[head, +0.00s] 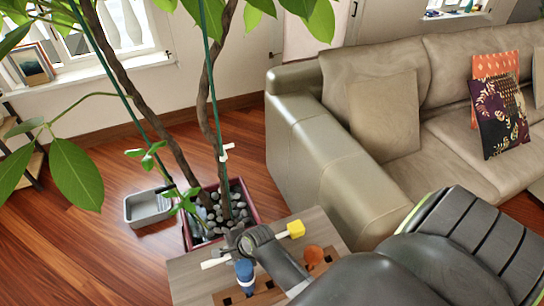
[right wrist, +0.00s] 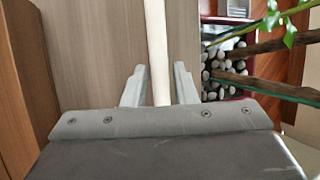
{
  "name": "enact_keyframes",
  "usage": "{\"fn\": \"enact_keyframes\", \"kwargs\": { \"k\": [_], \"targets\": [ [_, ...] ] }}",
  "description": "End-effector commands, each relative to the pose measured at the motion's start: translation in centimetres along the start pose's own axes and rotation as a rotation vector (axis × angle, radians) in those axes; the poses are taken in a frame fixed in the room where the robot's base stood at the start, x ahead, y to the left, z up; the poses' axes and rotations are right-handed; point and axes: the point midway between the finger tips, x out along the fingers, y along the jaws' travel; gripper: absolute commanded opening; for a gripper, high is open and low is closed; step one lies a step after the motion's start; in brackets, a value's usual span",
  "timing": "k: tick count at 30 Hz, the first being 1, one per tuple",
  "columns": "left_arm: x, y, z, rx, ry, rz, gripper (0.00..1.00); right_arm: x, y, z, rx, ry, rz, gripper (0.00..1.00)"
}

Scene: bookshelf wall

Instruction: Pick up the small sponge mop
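The small sponge mop has a yellow head (head: 296,229) and a thin white handle (head: 211,263). In the head view it lies across the corner of a wooden table, head to the right. My right gripper (head: 238,236) is over the handle and hides its middle. In the right wrist view the pale handle (right wrist: 156,45) runs between the two fingertips of the right gripper (right wrist: 160,75). The fingers are close to the handle on both sides; whether they press on it is not clear. My left gripper is in neither view.
The grey-brown table (head: 190,270) also bears a blue-topped object (head: 244,272) and an orange-brown one (head: 314,254). A potted plant with pebbles (head: 222,215) stands just behind, its stems rising high. A grey tray (head: 148,206) is on the floor. A sofa (head: 325,190) borders the right.

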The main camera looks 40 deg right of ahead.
Motion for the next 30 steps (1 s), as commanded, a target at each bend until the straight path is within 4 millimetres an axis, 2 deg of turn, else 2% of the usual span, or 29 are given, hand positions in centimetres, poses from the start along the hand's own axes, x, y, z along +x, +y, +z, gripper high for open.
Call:
{"fn": "enact_keyframes", "kwargs": {
  "k": [7,13,23,26,30],
  "targets": [
    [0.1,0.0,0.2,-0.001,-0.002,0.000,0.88,0.5,0.3,0.0,0.003,0.000,0.005,0.24],
    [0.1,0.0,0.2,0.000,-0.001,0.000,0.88,0.5,0.4,-0.1,0.004,0.000,0.006,0.00],
    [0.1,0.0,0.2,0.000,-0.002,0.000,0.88,0.4,0.3,0.0,0.003,0.000,0.005,0.00],
    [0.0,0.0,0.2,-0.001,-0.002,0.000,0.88,-0.4,-0.1,0.3,0.002,-0.001,0.002,0.00],
    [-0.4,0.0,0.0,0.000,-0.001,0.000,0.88,-2.4,-1.1,1.2,0.002,-0.002,0.000,0.00]
  ]
}}
